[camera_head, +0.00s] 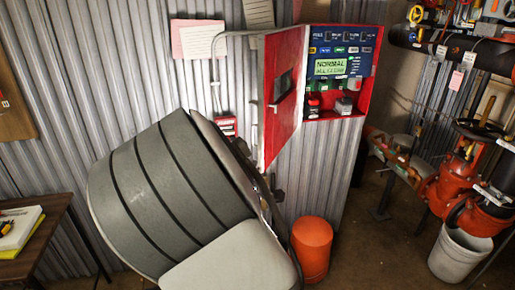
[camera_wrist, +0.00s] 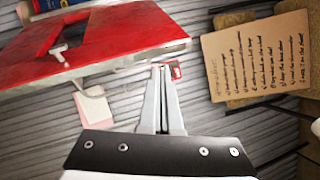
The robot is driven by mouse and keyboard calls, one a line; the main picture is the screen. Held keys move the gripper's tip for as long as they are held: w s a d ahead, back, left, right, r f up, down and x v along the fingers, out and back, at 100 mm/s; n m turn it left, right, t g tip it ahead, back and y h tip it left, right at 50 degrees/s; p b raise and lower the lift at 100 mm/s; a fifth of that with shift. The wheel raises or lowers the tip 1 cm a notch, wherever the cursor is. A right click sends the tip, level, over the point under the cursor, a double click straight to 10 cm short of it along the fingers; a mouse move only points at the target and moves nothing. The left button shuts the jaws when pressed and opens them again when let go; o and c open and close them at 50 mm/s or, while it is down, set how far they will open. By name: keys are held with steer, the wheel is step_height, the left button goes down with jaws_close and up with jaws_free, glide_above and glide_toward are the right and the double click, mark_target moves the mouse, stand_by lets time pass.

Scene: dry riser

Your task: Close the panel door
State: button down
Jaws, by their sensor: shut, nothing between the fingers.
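The red panel door (camera_head: 282,95) stands open in the head view, swung out to the left of its red panel box (camera_head: 337,113). The box's inside shows a blue face with a green screen reading NORMAL. The door carries a small window and a pale handle. In the wrist view the door (camera_wrist: 125,38) fills the upper left, with its handle (camera_wrist: 60,52) showing. My gripper (camera_wrist: 163,68) is shut and empty, its fingertips by the door's near edge; I cannot tell whether they touch. In the head view my arm hides most of the gripper, below the door.
An orange bucket (camera_head: 312,250) stands on the floor below the panel. Red valves and pipes (camera_head: 462,165) and a white bucket (camera_head: 460,252) are at right. A table (camera_head: 45,235) is at lower left. A small red box (camera_head: 227,127) is on the corrugated wall left of the door.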

steer(key=a+n+t+b, duration=0.1)
steer(key=a+n+t, duration=0.2)
steer(key=a, duration=0.1)
steer(key=w+d, duration=0.3)
steer(key=w, duration=0.5)
steer(key=shift+w+d+r+b, duration=0.25)
steer(key=shift+d+r+b, duration=0.05)
steer(key=shift+d+b, duration=0.1)
